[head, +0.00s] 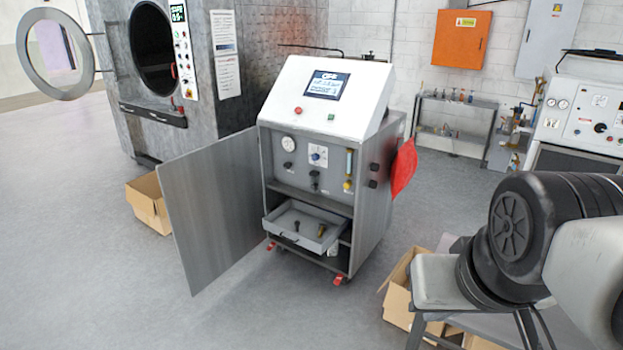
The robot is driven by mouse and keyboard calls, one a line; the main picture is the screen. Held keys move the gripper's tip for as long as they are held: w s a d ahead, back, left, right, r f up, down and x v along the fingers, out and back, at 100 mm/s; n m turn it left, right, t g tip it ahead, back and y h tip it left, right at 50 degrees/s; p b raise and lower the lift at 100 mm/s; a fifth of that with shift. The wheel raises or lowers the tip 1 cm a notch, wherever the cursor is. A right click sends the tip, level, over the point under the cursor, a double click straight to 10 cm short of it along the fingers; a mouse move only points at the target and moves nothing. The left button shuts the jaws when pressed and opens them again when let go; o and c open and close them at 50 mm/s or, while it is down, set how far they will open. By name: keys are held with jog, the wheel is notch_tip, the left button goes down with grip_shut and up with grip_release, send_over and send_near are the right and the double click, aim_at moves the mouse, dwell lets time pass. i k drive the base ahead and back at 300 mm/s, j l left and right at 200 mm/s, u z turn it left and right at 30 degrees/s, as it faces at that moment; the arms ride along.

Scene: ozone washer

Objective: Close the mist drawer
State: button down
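The mist drawer, which I take to be the light grey drawer (279,237), is pulled out from the lower part of a grey cabinet with a sloped white top (318,119). Its tray holds small dark and brass-coloured fittings (321,230). The cabinet's grey door (213,208) is swung wide open to the left. Dark shelf space shows above and below the drawer. Thick black and grey links of my arm fill the right side of the head view. My gripper is not in view.
A large washer (200,75) with its round door (57,57) open stands behind left. A cardboard box (148,203) sits left of the cabinet door; another box (397,295) lies right of the cabinet. Floor in front of the cabinet is clear.

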aim_at(280, 222)
jog(key=i+j, duration=0.15)
jog(key=j, duration=0.2)
jog(key=i+j+u, duration=0.1)
jog(key=j, duration=0.3)
jog(key=i+j+u, duration=0.1)
jog(key=i+j, duration=0.15)
jog(key=i+j+u, duration=0.1)
jog(key=i+j, duration=0.15)
jog(key=i, duration=0.15)
jog(key=i+j+u, duration=0.1)
jog(key=i+j, duration=0.35)
jog(key=i, duration=0.3)
jog(key=i+l+u, duration=0.1)
jog(key=i, duration=0.35)
jog(key=i+l, duration=0.15)
jog(key=i, duration=0.35)
jog(key=i+l+u, duration=0.15)
jog(key=i, duration=0.3)
